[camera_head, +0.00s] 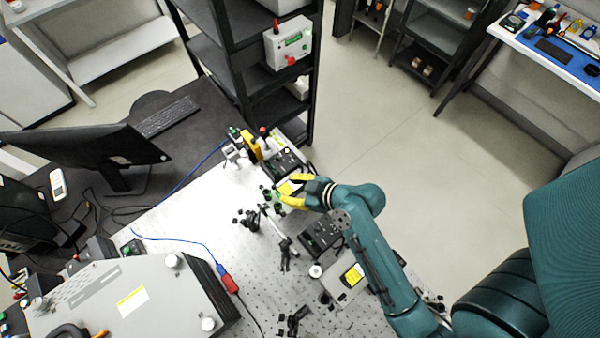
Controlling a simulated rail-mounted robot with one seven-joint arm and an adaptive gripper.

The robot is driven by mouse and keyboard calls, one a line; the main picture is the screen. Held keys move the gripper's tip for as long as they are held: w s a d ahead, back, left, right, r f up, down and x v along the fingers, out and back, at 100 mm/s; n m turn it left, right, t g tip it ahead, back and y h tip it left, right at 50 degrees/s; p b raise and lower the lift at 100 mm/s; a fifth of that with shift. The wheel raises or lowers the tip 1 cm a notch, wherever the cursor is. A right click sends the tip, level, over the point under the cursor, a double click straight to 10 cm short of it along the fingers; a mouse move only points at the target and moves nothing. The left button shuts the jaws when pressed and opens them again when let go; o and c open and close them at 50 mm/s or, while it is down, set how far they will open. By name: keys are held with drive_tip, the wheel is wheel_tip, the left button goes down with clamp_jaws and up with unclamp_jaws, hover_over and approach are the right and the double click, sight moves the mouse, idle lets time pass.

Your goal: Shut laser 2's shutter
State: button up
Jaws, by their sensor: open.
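My gripper (286,190), with yellow fingers, is open over the far right part of the optical bench (190,215). A black box-shaped device (284,160) lies just beyond it, with a yellow upright part (251,146) at its left. A second black device (319,236) sits nearer, below my gripper in the picture. I cannot read which of these is laser 2. Its shutter is too small to tell or hidden by my gripper. I cannot tell whether my fingers touch anything.
Small dark optic mounts (250,220) stand left of my gripper. A large grey instrument (125,300) fills the near left. A black shelf rack (262,85) with a control box (288,43) rises behind the bench. A monitor (85,150) stands at left.

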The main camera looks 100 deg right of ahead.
drive_tip(key=v, duration=0.4)
drive_tip(key=shift+s+a+r, duration=0.1)
drive_tip(key=shift+s+r, duration=0.05)
drive_tip(key=shift+s, duration=0.05)
idle(0.3)
